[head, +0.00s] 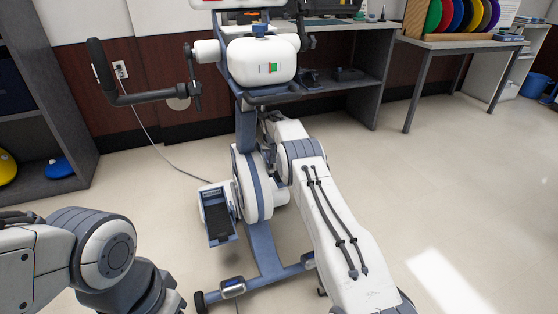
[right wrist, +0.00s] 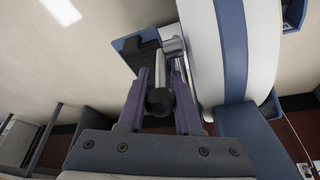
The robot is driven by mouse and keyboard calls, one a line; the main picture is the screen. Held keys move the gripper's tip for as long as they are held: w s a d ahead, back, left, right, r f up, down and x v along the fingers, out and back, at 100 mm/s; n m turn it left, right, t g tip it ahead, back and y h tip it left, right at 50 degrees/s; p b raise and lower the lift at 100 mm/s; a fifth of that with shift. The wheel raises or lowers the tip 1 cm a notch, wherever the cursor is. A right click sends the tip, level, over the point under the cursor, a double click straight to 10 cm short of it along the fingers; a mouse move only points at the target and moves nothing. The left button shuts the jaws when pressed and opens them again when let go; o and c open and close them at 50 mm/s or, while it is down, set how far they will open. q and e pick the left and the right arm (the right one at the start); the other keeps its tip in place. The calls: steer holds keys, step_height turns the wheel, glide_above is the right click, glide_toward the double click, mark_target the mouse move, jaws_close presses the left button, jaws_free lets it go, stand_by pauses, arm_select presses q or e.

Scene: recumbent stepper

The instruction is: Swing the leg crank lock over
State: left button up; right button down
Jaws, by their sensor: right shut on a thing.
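The recumbent stepper's white round housing with a blue band (head: 252,185) stands in the middle of the head view; its pedal (head: 219,229) is at the left of the housing. In the right wrist view the leg crank lock shows as a pale lever (right wrist: 161,70) with a dark round knob (right wrist: 160,102), beside the housing (right wrist: 240,50). My right gripper (right wrist: 161,85) is shut on this lever, with one purple finger on each side. In the head view my right arm hides most of the gripper and the lock. My left gripper is out of view; only its arm shows at lower left.
The stepper's upright carries a white console (head: 262,60) and a dark handlebar (head: 145,97) at left. A blue base rail (head: 265,250) runs along the floor. A grey desk (head: 350,80) stands behind. The floor at right is clear.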

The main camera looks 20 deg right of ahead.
stand_by(0.7)
steer(key=c, duration=0.6)
jaws_free()
steer(key=shift+d, duration=0.1)
steer(key=shift+s+t, duration=0.15)
steer(key=shift+t, duration=0.25)
